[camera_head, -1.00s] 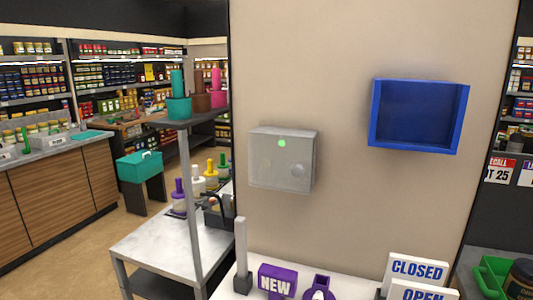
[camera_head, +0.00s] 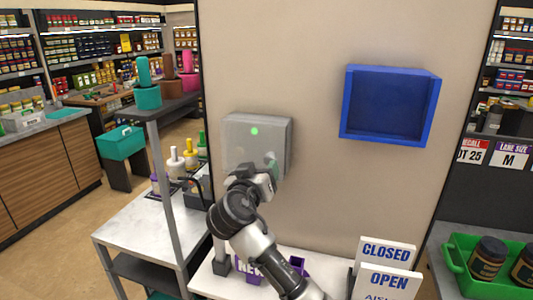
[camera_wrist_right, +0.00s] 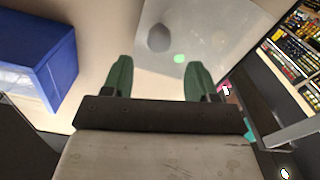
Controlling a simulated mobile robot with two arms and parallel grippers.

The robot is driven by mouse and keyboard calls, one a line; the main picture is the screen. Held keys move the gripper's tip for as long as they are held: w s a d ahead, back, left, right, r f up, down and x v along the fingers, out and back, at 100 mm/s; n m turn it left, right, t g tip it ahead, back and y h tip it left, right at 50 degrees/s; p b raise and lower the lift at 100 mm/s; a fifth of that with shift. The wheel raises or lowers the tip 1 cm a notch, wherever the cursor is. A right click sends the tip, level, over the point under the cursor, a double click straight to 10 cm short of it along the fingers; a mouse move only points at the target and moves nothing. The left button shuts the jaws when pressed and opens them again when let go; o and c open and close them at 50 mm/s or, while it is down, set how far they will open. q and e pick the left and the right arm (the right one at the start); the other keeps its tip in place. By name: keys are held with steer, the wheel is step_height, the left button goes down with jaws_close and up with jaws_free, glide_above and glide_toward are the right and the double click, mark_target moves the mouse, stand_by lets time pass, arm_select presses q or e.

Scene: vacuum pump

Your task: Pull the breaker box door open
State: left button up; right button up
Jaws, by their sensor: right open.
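The breaker box (camera_head: 240,133) is a grey box on the beige wall, with a green dot (camera_head: 254,131) on its front. Its door looks shut. In the wrist view the box front (camera_wrist_right: 215,30) shows a dark round knob (camera_wrist_right: 158,38) and the green dot (camera_wrist_right: 179,58). My right gripper (camera_head: 271,165) is in front of the lower right part of the box and hides the knob in the head view. In the wrist view its two green fingers (camera_wrist_right: 159,75) are apart, with nothing between them. Contact with the box cannot be told. My left gripper is out of view.
An open blue box (camera_head: 435,105) hangs on the wall to the right. Below are a white counter with CLOSED (camera_head: 387,252) and OPEN signs and small purple items. A metal shelf post (camera_head: 168,200) stands left of the box. A green crate (camera_head: 458,268) is at far right.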

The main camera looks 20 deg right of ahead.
mark_target(268, 160)
steer(key=p+x, duration=0.1)
steer(key=x, duration=0.4)
steer(key=shift+s+d+p, duration=0.15)
steer(key=shift+p, duration=0.25)
steer(key=shift+w+d+f, duration=0.1)
steer(key=shift+w+d, duration=0.2)
steer(key=shift+w, duration=0.35)
steer(key=shift+c, duration=0.3)
jaws_close()
